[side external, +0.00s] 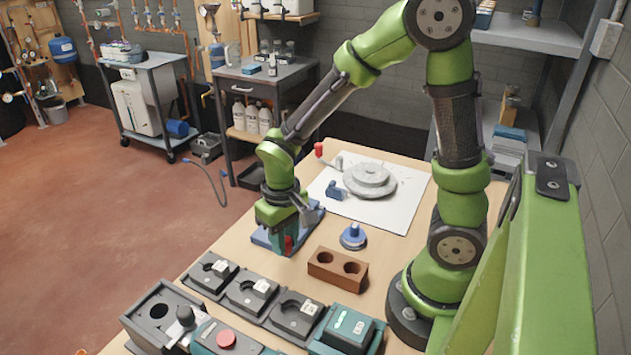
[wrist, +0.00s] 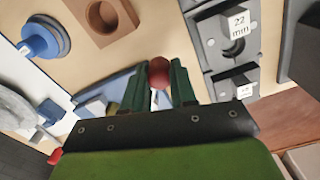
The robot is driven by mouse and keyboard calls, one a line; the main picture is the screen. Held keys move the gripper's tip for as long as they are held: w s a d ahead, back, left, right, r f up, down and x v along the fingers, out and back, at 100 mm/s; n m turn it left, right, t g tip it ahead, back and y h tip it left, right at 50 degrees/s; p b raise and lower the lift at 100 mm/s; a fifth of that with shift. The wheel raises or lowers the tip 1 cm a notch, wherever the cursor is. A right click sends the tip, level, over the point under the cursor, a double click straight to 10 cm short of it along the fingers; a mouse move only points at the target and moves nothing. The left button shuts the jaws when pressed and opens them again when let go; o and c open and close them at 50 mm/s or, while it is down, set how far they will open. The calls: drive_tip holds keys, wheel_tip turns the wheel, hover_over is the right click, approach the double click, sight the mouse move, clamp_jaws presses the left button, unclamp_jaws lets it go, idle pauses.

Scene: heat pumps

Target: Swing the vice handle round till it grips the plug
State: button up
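The blue vice (side external: 262,239) lies on the wooden table below my gripper, which hides much of it. Part of it shows in the wrist view (wrist: 112,88), left of the fingers. The vice handle ends in a red ball knob (wrist: 159,73). My gripper (wrist: 159,80) has its green fingers on either side of this knob, apparently touching it. In the side view my gripper (side external: 286,245) points down at the vice, with red showing at its fingers. A yellow-green bit (wrist: 112,107) shows beside the left finger; I cannot tell whether it is the plug. The vice jaws are hidden.
A brown block with two holes (side external: 337,270) and a blue round piece (side external: 353,237) stand right of the vice. A row of black stations (side external: 251,290) lines the front. A white board (side external: 405,205) with grey discs (side external: 370,178) lies behind.

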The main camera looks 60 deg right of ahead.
clamp_jaws()
drive_tip(key=shift+w+a, duration=0.1)
drive_tip(key=w+a+m, duration=0.1)
drive_tip(key=m, duration=0.1)
drive_tip(key=w+a+m, duration=0.1)
drive_tip(key=m, duration=0.1)
drive_tip(key=shift+w, duration=0.2)
drive_tip(key=w+m, duration=0.2)
drive_tip(key=m, duration=0.1)
drive_tip(key=shift+a+m, duration=0.3)
drive_tip(key=shift+a, duration=0.05)
drive_tip(key=shift+w+m, duration=0.9)
drive_tip(key=shift+m, duration=0.3)
drive_tip(key=shift+w, duration=0.1)
drive_tip(key=o, duration=0.7)
unclamp_jaws()
drive_tip(key=shift+c, duration=0.2)
wheel_tip(320, 180, up, 17)
